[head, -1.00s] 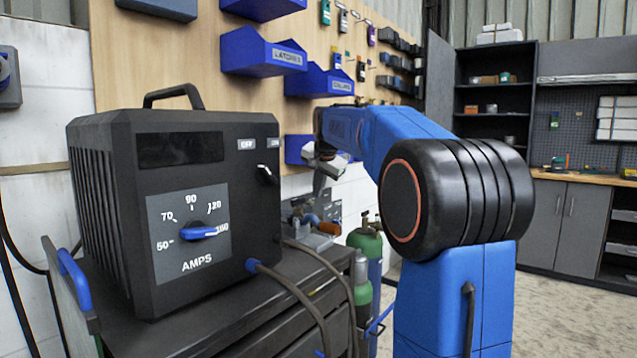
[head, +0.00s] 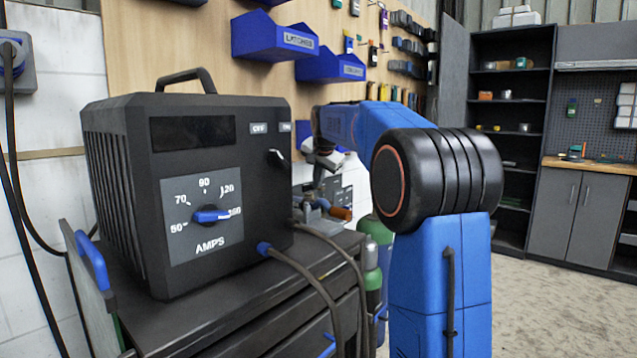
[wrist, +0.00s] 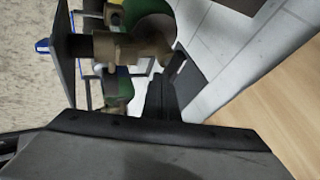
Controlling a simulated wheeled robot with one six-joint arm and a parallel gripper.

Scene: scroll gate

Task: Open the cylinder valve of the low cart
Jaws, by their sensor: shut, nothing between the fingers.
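In the wrist view a brass valve (wrist: 130,48) with a dark stem end sits on top of a green cylinder (wrist: 116,88). A rounded green top (wrist: 150,20) shows just beyond it. My gripper (wrist: 172,75) is shut and empty, its dark fingers just right of the brass valve; I cannot tell whether they touch it. In the head view my gripper (head: 319,182) is small and partly hidden behind the welder, above the brass fittings. A small green cylinder (head: 372,282) stands at the cart's right side, with a larger green one (head: 379,232) behind it, partly covered by my arm.
A black welder (head: 215,180) with an AMPS dial stands on the dark cart (head: 290,285). Its hoses (head: 325,290) hang over the right side. Blue bins (head: 270,38) stick out from the wall panel. Open floor (head: 555,305) lies to the right.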

